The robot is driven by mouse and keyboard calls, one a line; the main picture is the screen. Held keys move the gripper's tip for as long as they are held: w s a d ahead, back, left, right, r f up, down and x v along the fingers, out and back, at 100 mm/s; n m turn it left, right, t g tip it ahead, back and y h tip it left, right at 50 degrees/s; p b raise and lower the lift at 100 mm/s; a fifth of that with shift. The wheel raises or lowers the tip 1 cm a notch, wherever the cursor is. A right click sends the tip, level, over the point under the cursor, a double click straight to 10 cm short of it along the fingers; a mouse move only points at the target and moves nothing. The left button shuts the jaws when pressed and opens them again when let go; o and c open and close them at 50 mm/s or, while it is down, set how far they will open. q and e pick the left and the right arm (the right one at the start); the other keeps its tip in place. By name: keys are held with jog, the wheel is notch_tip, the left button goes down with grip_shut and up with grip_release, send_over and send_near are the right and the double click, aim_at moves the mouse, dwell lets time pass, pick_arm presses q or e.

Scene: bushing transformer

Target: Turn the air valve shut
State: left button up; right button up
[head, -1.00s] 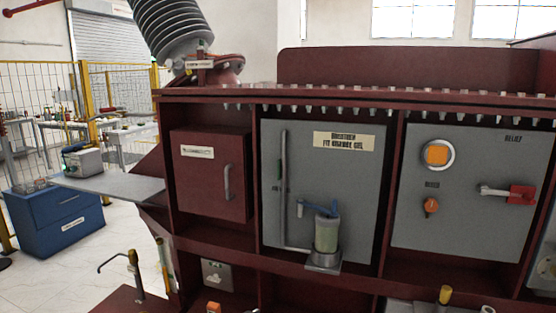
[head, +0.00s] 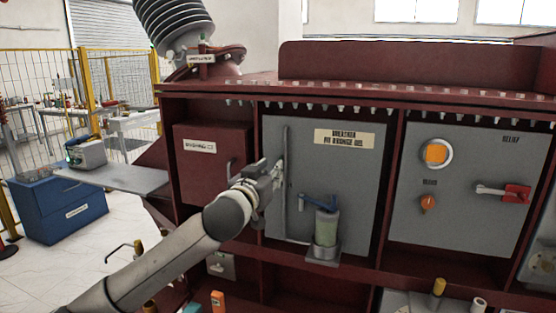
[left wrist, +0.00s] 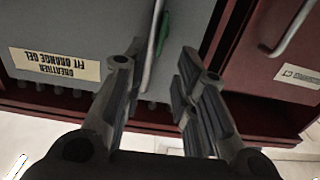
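The green valve lever (left wrist: 163,33) lies along the thin grey upright pipe (left wrist: 152,55) in the left wrist view, which looks upside down. I take it as the air valve. In the head view the pipe (head: 287,215) runs up the grey breather panel, and my left gripper (head: 279,173) hides the lever. My left gripper, also in the left wrist view (left wrist: 155,68), is open, with one finger on each side of the pipe line. The gap between the fingers looks empty, and I cannot tell any contact. My right gripper is not in view.
A dark red cabinet door (head: 203,180) with a handle is to the left. The relief panel (head: 470,215) has an orange knob and red lever. Cabinet frame edges border the panel.

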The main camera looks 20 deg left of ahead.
pick_arm(q)
jog(key=w+p, duration=0.2)
jog(key=w, duration=0.4)
jog(key=shift+w+d, duration=0.15)
jog(key=shift+w, duration=0.1)
jog(key=shift+c, duration=0.4)
grip_shut()
